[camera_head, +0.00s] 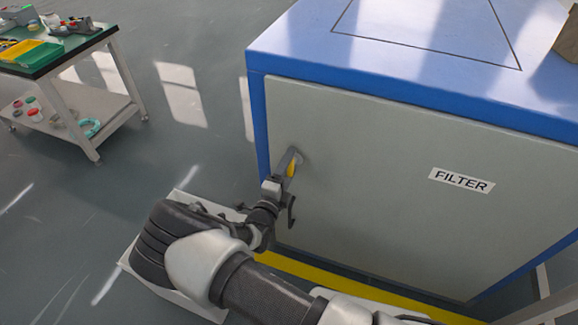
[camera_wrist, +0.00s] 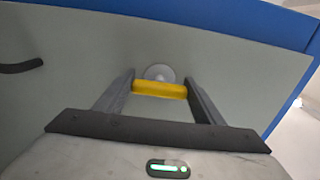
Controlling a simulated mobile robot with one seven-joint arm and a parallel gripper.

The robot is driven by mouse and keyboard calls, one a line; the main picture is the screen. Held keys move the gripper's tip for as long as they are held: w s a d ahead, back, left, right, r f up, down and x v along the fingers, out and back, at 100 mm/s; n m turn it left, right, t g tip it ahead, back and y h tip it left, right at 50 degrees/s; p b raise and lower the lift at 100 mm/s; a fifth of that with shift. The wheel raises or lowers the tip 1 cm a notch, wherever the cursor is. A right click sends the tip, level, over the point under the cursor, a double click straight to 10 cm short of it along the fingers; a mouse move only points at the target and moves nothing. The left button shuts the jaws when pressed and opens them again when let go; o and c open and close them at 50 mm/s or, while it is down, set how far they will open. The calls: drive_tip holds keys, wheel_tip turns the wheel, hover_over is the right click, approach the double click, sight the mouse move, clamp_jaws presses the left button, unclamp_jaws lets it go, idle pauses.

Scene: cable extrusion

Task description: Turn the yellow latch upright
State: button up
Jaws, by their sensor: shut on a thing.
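The yellow latch (camera_head: 291,169) is on the grey door of the blue cabinet, near the door's left edge. In the head view its visible part is a narrow strip, close to upright with a slight lean; part is hidden by my gripper (camera_head: 287,164). In the wrist view the yellow latch (camera_wrist: 160,90) lies across the picture as a bar between the two fingers of my gripper (camera_wrist: 160,78), which is shut on it. A round pale mount (camera_wrist: 159,72) shows just behind the bar, on the door.
The grey door (camera_head: 385,190) carries a FILTER label (camera_head: 461,180). A dark handle (camera_wrist: 20,67) shows at the wrist view's left. A yellow floor strip (camera_head: 330,285) runs below the cabinet. A table with bins (camera_head: 30,56) stands at far left, with open floor between.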

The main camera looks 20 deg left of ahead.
drive_tip(key=o, duration=1.1)
drive_tip(key=shift+c, duration=0.2)
drive_tip(key=s+a+p, duration=0.1)
drive_tip(key=s, duration=1.6)
drive_tip(key=shift+s+a, duration=0.15)
drive_tip(key=shift+s, duration=0.05)
